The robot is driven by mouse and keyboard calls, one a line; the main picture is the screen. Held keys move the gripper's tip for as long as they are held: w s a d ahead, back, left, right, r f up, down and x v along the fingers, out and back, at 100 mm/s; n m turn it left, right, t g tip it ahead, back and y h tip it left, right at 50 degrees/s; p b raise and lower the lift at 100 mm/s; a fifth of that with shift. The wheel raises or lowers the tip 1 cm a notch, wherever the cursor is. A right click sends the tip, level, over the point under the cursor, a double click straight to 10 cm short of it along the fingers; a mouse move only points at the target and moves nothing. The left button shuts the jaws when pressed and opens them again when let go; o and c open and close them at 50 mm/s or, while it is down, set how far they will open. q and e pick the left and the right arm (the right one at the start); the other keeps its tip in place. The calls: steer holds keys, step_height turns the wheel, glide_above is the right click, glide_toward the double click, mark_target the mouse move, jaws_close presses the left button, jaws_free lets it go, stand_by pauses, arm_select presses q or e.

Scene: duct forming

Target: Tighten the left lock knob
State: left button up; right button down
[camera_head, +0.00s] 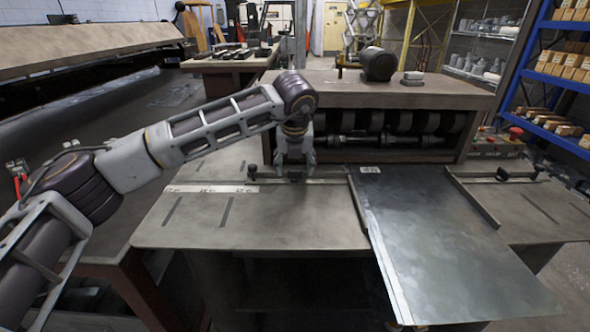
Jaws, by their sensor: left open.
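My left gripper (295,164) points down at the front of the forming machine (390,95), its fingers open. A small dark knob (295,177) shows just below and between the fingertips; I cannot tell whether they touch it. My right gripper is not in view.
A sheet metal piece (440,235) lies on the table right of the left guide. The right guide has dark knobs (502,174) too. A dark motor (378,64) sits on top of the machine. A control box with a red button (516,132) is at the right.

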arm_select(q)
steer(key=shift+x, duration=1)
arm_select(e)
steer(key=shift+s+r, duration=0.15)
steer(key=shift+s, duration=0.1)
